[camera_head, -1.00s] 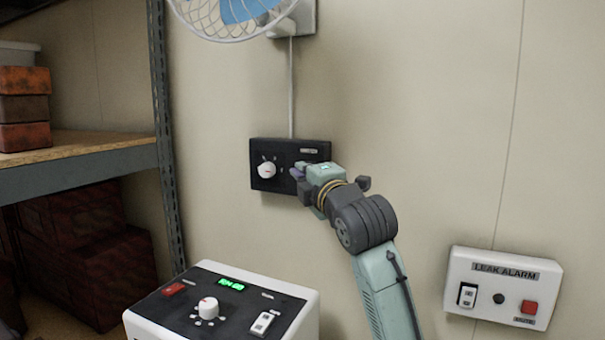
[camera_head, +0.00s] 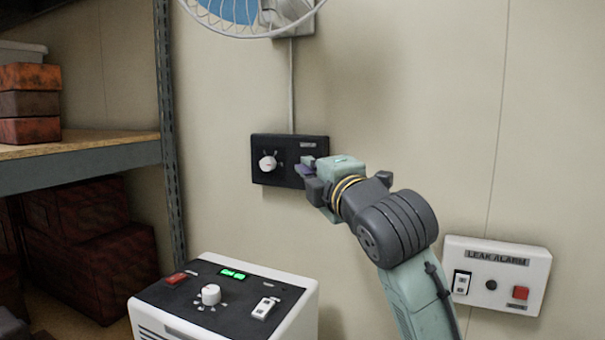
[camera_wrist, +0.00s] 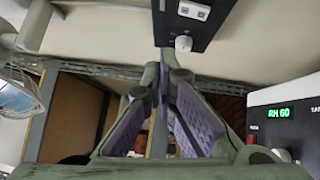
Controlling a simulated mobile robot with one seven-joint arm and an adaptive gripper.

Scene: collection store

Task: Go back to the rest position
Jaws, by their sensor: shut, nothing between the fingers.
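My gripper (camera_head: 304,169) is shut and empty in front of the right part of a black wall control box (camera_head: 278,174) with a white knob (camera_head: 267,163). My gripper and forearm hide the right end of that box; I cannot tell whether the fingertips touch it. In the wrist view the fingers (camera_wrist: 161,75) meet at their tips, with purple inner pads showing. The black box (camera_wrist: 205,20) and its knob (camera_wrist: 183,43) show beyond them there.
A white unit (camera_head: 230,300) with a dial and lit green display stands below. A leak alarm panel (camera_head: 540,275) is on the wall at right. A wall fan (camera_head: 250,15) hangs above. A metal shelf (camera_head: 90,155) with boxes is at left. Wall at upper right is clear.

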